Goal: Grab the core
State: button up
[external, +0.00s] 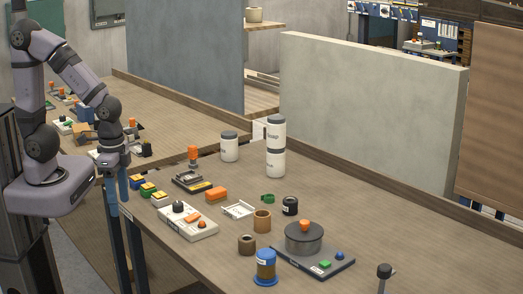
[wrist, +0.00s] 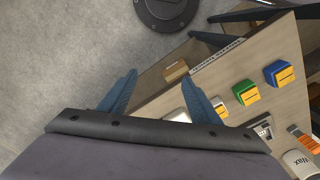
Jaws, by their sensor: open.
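Two hollow brown cylinders that could be the core stand on the near table: a lighter tan one (external: 262,221) at the middle and a darker, shorter one (external: 247,245) in front of it to the left. I cannot tell which is the core. Neither can be made out in the wrist view. My gripper (external: 118,186) points down at the left edge of the table, well left of both cylinders. In the wrist view its blue fingers (wrist: 160,90) are spread apart with nothing held between them.
Coloured button boxes (external: 147,189) and a white control box (external: 187,221) lie between my gripper and the cylinders. A grey round pot (external: 304,239) is to their right, a blue-based spool (external: 265,267) in front. White canisters (external: 276,147) stand behind. Grey floor shows beside the table.

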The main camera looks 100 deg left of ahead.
notch_tip(320, 180, up, 4)
jog(key=n+t+h+b, duration=0.9)
jog(key=n+b, duration=0.4)
jog(key=n, duration=1.4)
send_over(268, 223)
jog(key=s+a, duration=0.3)
jog(key=s, duration=0.2)
jog(key=shift+t, duration=0.5)
jog(key=f, duration=0.5)
jog(key=w+f, duration=0.1)
jog(key=f, duration=0.1)
jog(key=shift+a+f, duration=0.2)
jog(key=shift+a, duration=0.15)
jog(key=shift+f, duration=0.25)
jog(key=shift+p+x, duration=1)
jog(key=shift+x, duration=2.6)
jog(key=shift+d+r, duration=0.1)
jog(key=shift+r, duration=0.05)
